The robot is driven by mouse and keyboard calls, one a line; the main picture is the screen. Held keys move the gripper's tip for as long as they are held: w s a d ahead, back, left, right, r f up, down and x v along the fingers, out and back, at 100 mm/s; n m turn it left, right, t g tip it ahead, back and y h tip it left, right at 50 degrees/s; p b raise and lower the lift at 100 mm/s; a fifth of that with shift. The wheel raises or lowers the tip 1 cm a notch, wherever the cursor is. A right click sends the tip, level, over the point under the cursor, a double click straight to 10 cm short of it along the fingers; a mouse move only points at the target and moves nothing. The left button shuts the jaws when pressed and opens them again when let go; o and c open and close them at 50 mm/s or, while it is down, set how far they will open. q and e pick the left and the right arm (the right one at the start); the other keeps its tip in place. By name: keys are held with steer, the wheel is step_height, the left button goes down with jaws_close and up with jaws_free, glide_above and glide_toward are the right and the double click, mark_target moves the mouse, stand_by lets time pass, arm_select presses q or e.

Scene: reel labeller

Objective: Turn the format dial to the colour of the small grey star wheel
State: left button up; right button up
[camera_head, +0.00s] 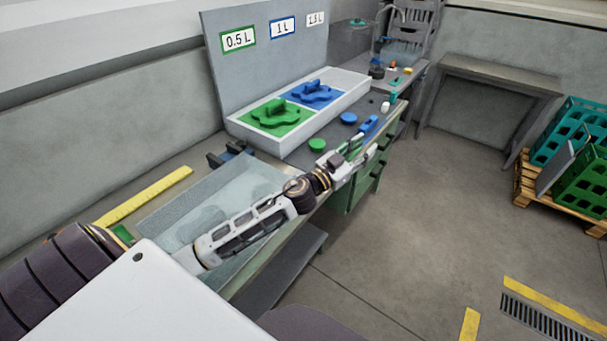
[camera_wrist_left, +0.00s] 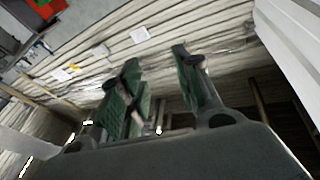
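My left arm reaches in from the lower left of the head view, and its gripper (camera_head: 360,158) is over the front edge of the bench. In the left wrist view the left gripper (camera_wrist_left: 157,65) has its two green-padded fingers apart, with nothing between them. A green star wheel (camera_head: 277,114) and a blue star wheel (camera_head: 312,91) lie on matching pads in a white tray (camera_head: 270,146). I cannot make out a grey star wheel or the format dial. My right gripper is not in view.
A board (camera_head: 262,60) behind the tray carries signs 0.5 L, 1 L and 1.5 L. A green disc (camera_head: 317,145) and a blue disc (camera_head: 349,118) lie on the bench. Crates (camera_head: 580,185) stand on a pallet at the right. The middle floor is clear.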

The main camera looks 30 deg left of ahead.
arm_select(q)
step_height(320, 180, down, 5)
steer(key=w+a+m+g+h, duration=0.15)
steer(key=m+g+h, duration=0.35)
steer(key=m+g, duration=0.5)
steer(key=a+f+n+g+y, duration=0.1)
steer(key=a+n+g+y, duration=0.1)
steer(key=a, duration=0.5)
steer(key=s+a+f+n+g+y, duration=0.1)
steer(key=a+n+g+y, duration=0.1)
steer(key=a, duration=0.6)
steer(key=s+a+f+n+g+y, duration=0.1)
steer(key=a+y, duration=0.3)
steer(key=a, duration=0.4)
steer(key=shift+s+a+f+n+g+y, duration=0.15)
steer(key=shift+f+n+g+y, duration=0.2)
steer(key=shift+n+g, duration=0.35)
steer(key=shift+f, duration=0.15)
steer(key=shift+p+x, duration=0.75)
steer(key=shift+x, duration=6.05)
